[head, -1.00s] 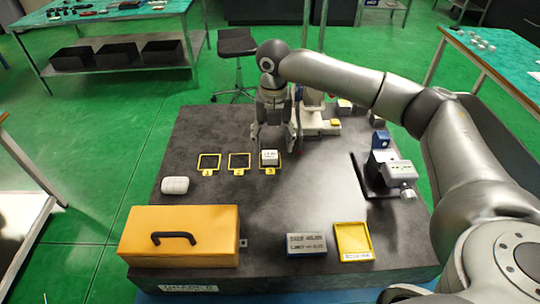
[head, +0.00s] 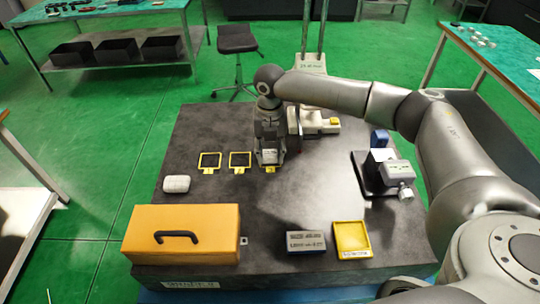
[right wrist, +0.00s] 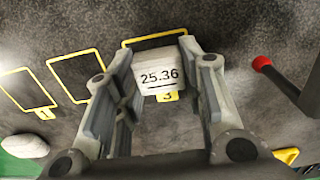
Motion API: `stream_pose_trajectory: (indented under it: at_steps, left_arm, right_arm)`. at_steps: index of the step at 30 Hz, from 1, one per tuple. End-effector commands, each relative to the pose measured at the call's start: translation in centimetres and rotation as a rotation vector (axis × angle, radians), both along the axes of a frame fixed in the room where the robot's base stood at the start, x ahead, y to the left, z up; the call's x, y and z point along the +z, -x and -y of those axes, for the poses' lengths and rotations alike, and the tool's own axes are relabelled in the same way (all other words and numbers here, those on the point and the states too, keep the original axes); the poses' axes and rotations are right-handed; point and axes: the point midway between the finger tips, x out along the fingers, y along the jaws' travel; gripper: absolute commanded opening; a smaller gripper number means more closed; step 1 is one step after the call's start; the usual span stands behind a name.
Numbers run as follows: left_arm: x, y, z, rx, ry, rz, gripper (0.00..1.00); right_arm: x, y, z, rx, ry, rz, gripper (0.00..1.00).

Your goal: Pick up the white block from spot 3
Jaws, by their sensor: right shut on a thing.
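The white block (right wrist: 159,76), marked 25.36, stands at spot 3 (right wrist: 168,97), a yellow-outlined square, in the right wrist view. My right gripper (right wrist: 160,85) has its fingers on either side of the block and is shut on it. In the head view the right gripper (head: 270,156) points down over spot 3 (head: 270,170), and its fingers cover much of the block. I cannot tell whether the block is clear of the surface. My left gripper is not in view.
Empty outlined spots 1 (head: 209,161) and 2 (head: 240,160) lie to the left. A white rounded object (head: 176,184), an orange case (head: 182,236), a labelled grey block (head: 306,243) and a yellow tray (head: 352,240) sit nearer. A vise-like device (head: 385,175) stands right, a white stand (head: 315,122) behind.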

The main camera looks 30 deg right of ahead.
Motion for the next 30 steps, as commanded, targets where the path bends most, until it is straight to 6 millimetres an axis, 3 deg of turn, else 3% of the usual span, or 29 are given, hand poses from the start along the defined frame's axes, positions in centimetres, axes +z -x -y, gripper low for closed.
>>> stream_pose_trajectory:
  at_steps: [4,17,21,30]
  left_arm:
    - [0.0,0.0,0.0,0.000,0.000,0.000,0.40]
    - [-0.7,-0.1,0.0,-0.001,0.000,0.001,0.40]
    - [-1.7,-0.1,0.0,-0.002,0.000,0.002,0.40]
    - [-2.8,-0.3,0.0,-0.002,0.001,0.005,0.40]
  right_arm:
    - [0.1,0.0,0.0,0.000,0.000,0.001,0.07]
    - [1.1,-0.1,0.0,-0.001,-0.002,0.004,0.07]
    - [3.0,-0.1,0.0,-0.001,-0.003,0.005,0.07]
    - [9.3,5.1,-1.1,0.004,-0.001,0.007,0.07]
